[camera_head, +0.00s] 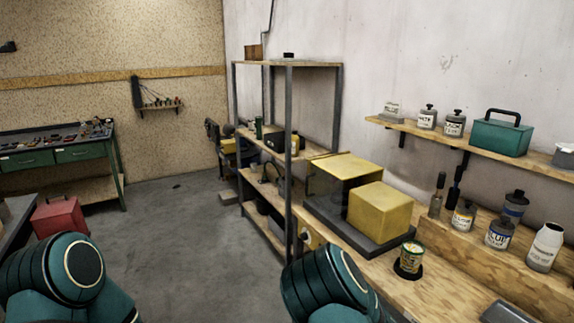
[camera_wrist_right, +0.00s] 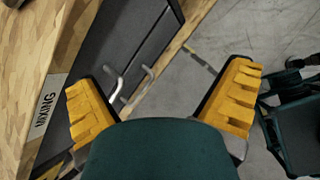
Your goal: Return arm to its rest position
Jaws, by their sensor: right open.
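My right gripper (camera_wrist_right: 160,78) shows in the right wrist view. Its two yellow ribbed finger pads stand wide apart with nothing between them. In the head view my right arm's teal links (camera_head: 325,283) are at the bottom centre, beside the bench's near edge. My left arm's teal links (camera_head: 65,275) are at the bottom left. Neither gripper shows in the head view, and my left gripper is in no view.
A wooden bench (camera_head: 440,285) runs along the right, with a yellow box (camera_head: 380,211), a small can (camera_head: 411,258) and several bottles. A wall shelf (camera_head: 445,136) holds a green toolbox (camera_head: 500,134). A metal rack (camera_head: 288,150) stands behind. A red box (camera_head: 58,218) is left; the middle floor is clear.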

